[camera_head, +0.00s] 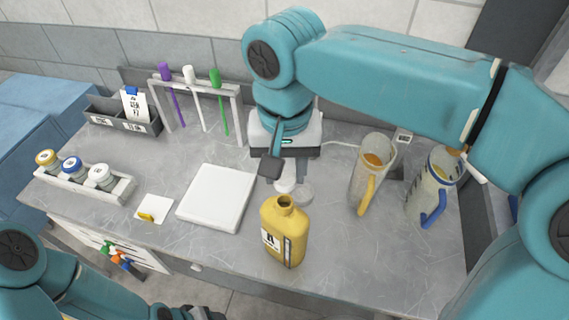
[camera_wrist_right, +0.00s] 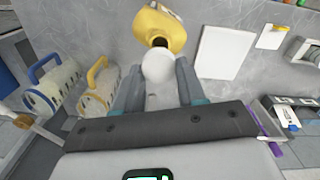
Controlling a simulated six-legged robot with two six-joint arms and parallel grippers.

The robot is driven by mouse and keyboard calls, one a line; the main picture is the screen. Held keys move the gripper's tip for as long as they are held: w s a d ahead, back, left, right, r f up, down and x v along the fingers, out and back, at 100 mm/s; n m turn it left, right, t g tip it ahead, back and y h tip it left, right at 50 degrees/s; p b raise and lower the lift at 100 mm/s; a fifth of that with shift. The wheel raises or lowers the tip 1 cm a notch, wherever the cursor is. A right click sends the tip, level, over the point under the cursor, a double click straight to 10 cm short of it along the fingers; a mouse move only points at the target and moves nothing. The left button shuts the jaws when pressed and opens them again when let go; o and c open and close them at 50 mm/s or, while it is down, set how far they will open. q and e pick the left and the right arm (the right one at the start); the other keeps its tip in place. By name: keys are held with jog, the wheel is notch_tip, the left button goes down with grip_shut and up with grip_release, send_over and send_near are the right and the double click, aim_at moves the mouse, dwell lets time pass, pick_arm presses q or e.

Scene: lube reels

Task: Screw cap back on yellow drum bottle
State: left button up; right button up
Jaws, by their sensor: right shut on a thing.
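The yellow drum bottle (camera_head: 285,235) stands upright near the front of the bench, its dark neck opening uncovered. In the right wrist view the bottle (camera_wrist_right: 163,25) is just beyond my fingertips. My right gripper (camera_head: 280,174) points down behind the bottle. In the right wrist view its fingers (camera_wrist_right: 158,78) are shut on the round white cap (camera_wrist_right: 158,64), apart from the bottle. The cap (camera_head: 286,183) is partly hidden by a finger in the head view. My left gripper (camera_head: 188,313) is cut off at the bottom edge; its jaws are unclear.
Two measuring jugs, yellow-handled (camera_head: 370,170) and blue-handled (camera_head: 432,187), stand right. A jar rack (camera_head: 120,190) and tool stand (camera_head: 238,105) are farther left. The front-right bench is clear.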

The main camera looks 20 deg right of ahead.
jog(key=shift+w+f+b, duration=0.1)
jog(key=shift+f+b, duration=0.7)
jog(key=shift+f, duration=0.45)
jog(key=shift+f+b, duration=0.65)
jog(key=shift+f, duration=0.15)
jog(key=shift+f+b, duration=0.45)
jog(key=shift+f, duration=0.2)
jog(key=shift+f, duration=0.65)
jog(key=m, duration=0.5)
jog(key=shift+d, duration=0.1)
